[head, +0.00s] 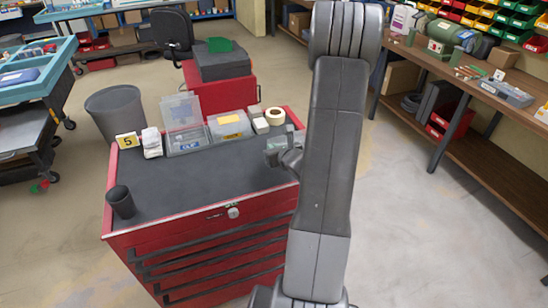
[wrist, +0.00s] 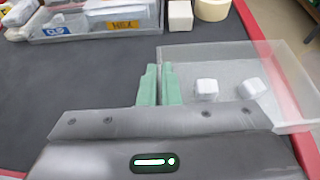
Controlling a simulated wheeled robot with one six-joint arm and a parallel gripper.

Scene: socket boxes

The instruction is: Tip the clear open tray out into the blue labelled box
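The clear open tray (wrist: 215,60) is at the right of the wrist view, with two white cubes (wrist: 206,88) in it. My gripper (wrist: 160,84) has its green fingers close together, one on each side of the tray's left wall. I cannot tell whether the tray is clear of the cabinet top. In the head view my gripper (head: 283,158) is over the cabinet's right side, and my arm hides most of the tray. The blue labelled box (head: 186,148) stands at the back of the cabinet top with its clear lid up. Its label (wrist: 56,30) shows at the wrist view's upper left.
A yellow labelled box (head: 230,127) stands right beside the blue labelled one. A white block (head: 261,126) and a tape roll (head: 275,116) are farther right. The dark cabinet top (head: 195,190) is clear in the middle.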

